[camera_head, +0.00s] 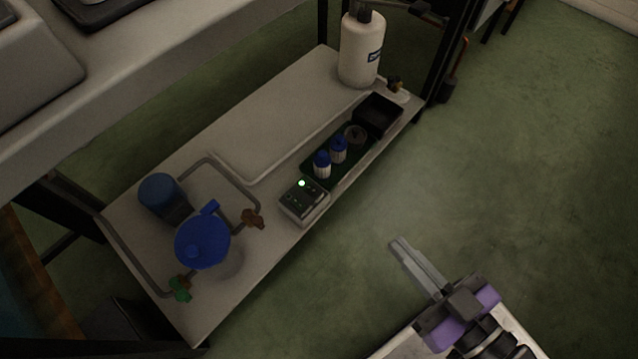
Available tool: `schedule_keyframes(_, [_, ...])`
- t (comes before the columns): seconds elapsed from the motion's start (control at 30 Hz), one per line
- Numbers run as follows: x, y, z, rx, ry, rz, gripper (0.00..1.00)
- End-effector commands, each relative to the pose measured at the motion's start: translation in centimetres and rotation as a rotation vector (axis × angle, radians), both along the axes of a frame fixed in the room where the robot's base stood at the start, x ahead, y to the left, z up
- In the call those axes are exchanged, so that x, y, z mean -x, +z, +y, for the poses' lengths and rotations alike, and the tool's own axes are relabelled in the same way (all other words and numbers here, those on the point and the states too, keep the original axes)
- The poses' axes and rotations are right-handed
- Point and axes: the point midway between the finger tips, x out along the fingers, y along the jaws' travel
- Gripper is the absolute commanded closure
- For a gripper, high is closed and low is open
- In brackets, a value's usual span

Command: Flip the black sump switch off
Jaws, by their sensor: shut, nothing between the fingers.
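A small pale control box (313,213) with a dark top panel sits near the front edge of the low shelf (272,112). A green lamp (302,183) glows on its panel. Small dark knobs or levers show on the panel, but they are too small to tell which is the black sump switch or how it is set. My gripper (397,243) is shut and empty, with its long grey fingers together. It is over the floor, to the right of and below the control box in the picture, clear of the shelf.
Left of the box are a blue pump-like vessel (203,241), a dark blue cylinder (159,193), grey pipes and orange and green valves. Right are a green tray (309,169) with blue-capped bottles, a black box (378,114) and a white bottle (358,52). Green floor (520,170) is open at right.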

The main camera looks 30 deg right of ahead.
Motion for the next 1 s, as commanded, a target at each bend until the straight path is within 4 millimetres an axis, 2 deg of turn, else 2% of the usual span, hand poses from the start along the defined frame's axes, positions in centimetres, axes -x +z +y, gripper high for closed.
schedule_keyframes(0.03, [-1.3, 1.4, -0.3, 0.002, -0.008, -0.032, 1.00])
schedule_keyframes(0.1, [-2.9, 2.0, -0.9, 0.001, -0.020, -0.056, 1.00])
schedule_keyframes(0.27, [-6.6, 1.8, -2.3, 0.008, -0.048, -0.061, 1.00])
schedule_keyframes(0.67, [-16.7, -1.3, -6.3, 0.043, -0.095, 0.080, 1.00])
schedule_keyframes(1.0, [-25.0, -4.9, -8.6, 0.057, -0.046, 0.328, 1.00])
